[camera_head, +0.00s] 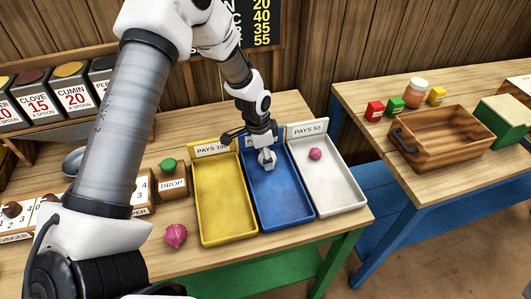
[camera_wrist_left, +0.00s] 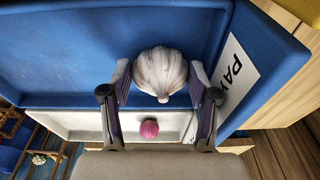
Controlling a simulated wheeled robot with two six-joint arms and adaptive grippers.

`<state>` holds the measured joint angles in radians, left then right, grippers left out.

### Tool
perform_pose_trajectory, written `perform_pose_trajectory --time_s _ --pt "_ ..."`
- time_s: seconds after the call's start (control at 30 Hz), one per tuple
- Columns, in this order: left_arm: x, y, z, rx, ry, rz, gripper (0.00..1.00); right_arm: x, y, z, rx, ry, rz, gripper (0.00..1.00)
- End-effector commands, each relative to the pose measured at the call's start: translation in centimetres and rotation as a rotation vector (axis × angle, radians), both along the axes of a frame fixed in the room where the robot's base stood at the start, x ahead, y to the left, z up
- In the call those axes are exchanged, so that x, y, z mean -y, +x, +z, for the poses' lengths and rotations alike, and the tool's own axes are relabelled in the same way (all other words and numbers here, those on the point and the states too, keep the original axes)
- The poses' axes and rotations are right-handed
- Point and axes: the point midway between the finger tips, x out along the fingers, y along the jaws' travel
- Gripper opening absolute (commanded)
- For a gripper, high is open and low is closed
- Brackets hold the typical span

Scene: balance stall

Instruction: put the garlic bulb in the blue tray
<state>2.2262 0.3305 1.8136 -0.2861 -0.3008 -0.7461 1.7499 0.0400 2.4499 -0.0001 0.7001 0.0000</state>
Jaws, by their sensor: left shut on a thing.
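My left gripper (camera_head: 266,157) is at the back part of the blue tray (camera_head: 283,205). In the left wrist view the left gripper (camera_wrist_left: 160,100) is shut on the white garlic bulb (camera_wrist_left: 160,70), one finger on each side. The blue tray (camera_wrist_left: 70,40) fills much of that view behind the bulb. In the head view the bulb is hard to tell from the pale gripper. I cannot tell whether the bulb touches the tray floor. My right gripper is not in view.
The yellow tray (camera_head: 220,211) stands left of the blue one, and the white tray (camera_head: 338,195) stands right, holding a pink ball-like thing (camera_head: 315,154). A pink onion-like bulb (camera_head: 176,235) lies on the table. A wooden crate (camera_head: 440,148) stands on the right table.

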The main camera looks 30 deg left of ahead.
Motion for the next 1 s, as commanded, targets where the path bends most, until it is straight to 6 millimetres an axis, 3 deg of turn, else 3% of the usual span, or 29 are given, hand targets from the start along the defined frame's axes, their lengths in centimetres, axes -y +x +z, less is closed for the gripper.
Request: perform_pose_trajectory --time_s 0.17,0.2,0.23,0.53,0.67,1.0 --pt "0.0 0.0 -0.4 0.000 0.000 0.000 0.22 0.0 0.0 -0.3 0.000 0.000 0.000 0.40" --pt "0.0 0.0 -0.4 0.000 0.000 0.000 0.64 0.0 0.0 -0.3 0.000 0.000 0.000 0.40" --pt "0.0 0.0 -0.3 0.000 0.000 0.000 0.71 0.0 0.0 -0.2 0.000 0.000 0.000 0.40" --pt "0.0 0.0 -0.2 0.000 0.000 0.000 0.71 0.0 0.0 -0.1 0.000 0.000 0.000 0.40" --pt "0.0 0.0 0.9 0.002 -0.001 0.000 0.71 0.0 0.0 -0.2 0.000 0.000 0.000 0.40" --pt "-0.8 -1.0 9.0 0.005 -0.002 0.000 0.71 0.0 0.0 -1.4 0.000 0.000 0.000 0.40"
